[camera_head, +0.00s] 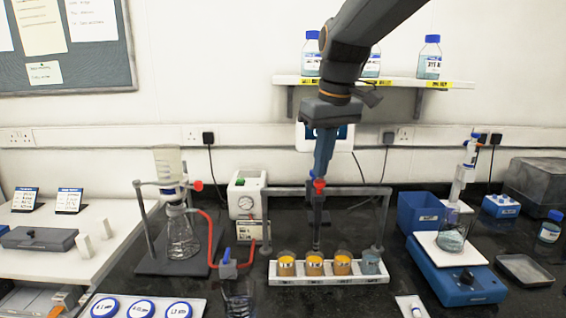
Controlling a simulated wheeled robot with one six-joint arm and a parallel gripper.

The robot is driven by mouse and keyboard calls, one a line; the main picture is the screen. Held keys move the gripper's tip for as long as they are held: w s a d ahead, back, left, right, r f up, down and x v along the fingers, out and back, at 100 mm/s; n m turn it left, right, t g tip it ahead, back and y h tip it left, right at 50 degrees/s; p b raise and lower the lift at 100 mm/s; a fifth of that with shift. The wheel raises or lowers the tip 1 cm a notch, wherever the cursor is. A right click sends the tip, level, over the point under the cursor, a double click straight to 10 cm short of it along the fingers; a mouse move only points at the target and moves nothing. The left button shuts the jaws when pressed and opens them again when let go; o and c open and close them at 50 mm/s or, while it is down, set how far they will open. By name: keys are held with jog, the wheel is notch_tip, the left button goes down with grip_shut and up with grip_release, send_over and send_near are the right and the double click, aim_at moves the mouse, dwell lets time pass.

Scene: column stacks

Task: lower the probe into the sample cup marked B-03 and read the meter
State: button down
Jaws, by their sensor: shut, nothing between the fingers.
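A white rack (330,279) at centre holds three cups of orange liquid, at left (286,264), second (314,264) and third (343,263), plus a grey-blue cup (371,263) at right. Their labels are too small to read, so I cannot tell which is B-03. A dark, slim probe (316,232) hangs upright below a red knob (319,185) at the grey crossbar. Its tip is near the second cup's rim; I cannot tell whether it is inside. My gripper (320,176) is shut and empty, pointing down just above the knob. A blue-screened meter (342,132) is partly hidden behind my arm.
Left of the rack stand a flask on a stand (183,235), a red hose (212,235) and a white gauge box (246,196). A bottle shelf (390,82) is behind my arm.

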aim_at(321, 182)
jog(key=shift+f, duration=0.1)
dwell(0.4)
jog(key=shift+f+b, duration=1.5)
jog(key=shift+f, duration=1.6)
jog(key=shift+r+p, duration=3.2)
jog(key=shift+r, duration=0.4)
jog(key=s+d+f+m+b, duration=0.1)
jog(key=s+d+f+m, duration=0.1)
jog(key=s+f, duration=0.4)
jog(key=s+d+f+m+b, duration=0.1)
jog(key=s+d+f, duration=0.4)
jog(key=f, duration=0.5)
jog(key=s+d+f+m+h+b, duration=0.1)
jog(key=s+d+f+m, duration=0.2)
jog(key=s+f, duration=0.3)
jog(key=shift+s+d+f+g, duration=0.15)
jog(key=shift+s+d+f, duration=0.1)
jog(key=shift+f, duration=0.35)
jog(key=shift+s+d+f+g, duration=0.15)
jog(key=shift+d+f, duration=0.05)
jog(key=shift+f, duration=0.4)
